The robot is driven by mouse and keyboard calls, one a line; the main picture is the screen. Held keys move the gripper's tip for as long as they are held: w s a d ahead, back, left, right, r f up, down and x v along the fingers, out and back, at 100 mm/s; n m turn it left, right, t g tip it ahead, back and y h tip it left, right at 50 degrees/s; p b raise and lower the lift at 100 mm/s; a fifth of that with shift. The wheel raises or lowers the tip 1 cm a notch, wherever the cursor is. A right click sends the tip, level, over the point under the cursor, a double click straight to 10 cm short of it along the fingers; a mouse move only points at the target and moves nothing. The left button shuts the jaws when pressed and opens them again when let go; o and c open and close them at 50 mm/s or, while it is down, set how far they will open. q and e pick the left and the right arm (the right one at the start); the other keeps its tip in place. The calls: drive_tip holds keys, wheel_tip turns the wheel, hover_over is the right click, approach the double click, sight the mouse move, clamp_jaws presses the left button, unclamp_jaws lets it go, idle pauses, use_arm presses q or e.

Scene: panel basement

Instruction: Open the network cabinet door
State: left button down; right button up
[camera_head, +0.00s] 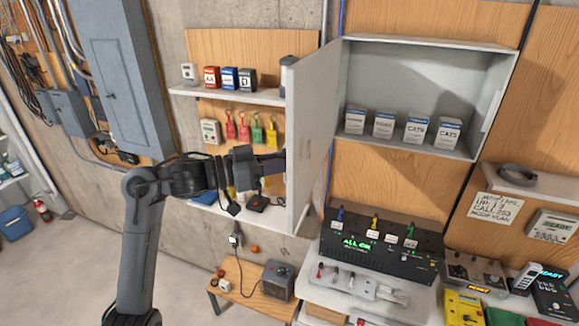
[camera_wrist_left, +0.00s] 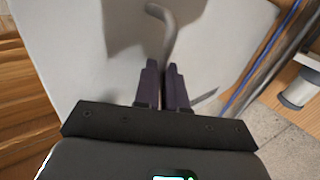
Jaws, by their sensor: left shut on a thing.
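The network cabinet (camera_head: 425,85) is a pale grey wall box at the upper right in the head view. Its door (camera_head: 312,105) stands swung open to the left, hinged at the cabinet's left side, so the inside shows. My left gripper (camera_head: 284,162) is at the door's outer face near its free edge. In the left wrist view, my left gripper's two dark fingers (camera_wrist_left: 164,72) are shut on the curved grey door handle (camera_wrist_left: 165,30), with the door's face (camera_wrist_left: 85,60) behind. In the head view the handle's grip is hidden. My right gripper is not in view.
Several small boxes (camera_head: 383,124) stand inside the cabinet. A shelf (camera_head: 225,94) with small boxes is left of the door, behind my left arm. A black device (camera_head: 375,245) stands below the cabinet. A low wooden table (camera_head: 232,272) is on the floor beneath.

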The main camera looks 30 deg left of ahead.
use_arm(q)
drive_tip(key=shift+w+a+f, duration=0.15)
drive_tip(key=shift+w, duration=0.1)
drive_tip(key=c, duration=1.7)
unclamp_jaws()
drive_tip(key=o, duration=0.5)
drive_tip(key=shift+w, duration=0.2)
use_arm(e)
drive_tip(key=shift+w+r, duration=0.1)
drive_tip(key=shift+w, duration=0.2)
use_arm(q)
drive_tip(key=shift+s+r, duration=0.1)
drive_tip(key=shift+r, duration=0.1)
drive_tip(key=b+v, duration=0.4)
drive_tip(key=v, duration=0.6)
drive_tip(key=shift+s, duration=0.3)
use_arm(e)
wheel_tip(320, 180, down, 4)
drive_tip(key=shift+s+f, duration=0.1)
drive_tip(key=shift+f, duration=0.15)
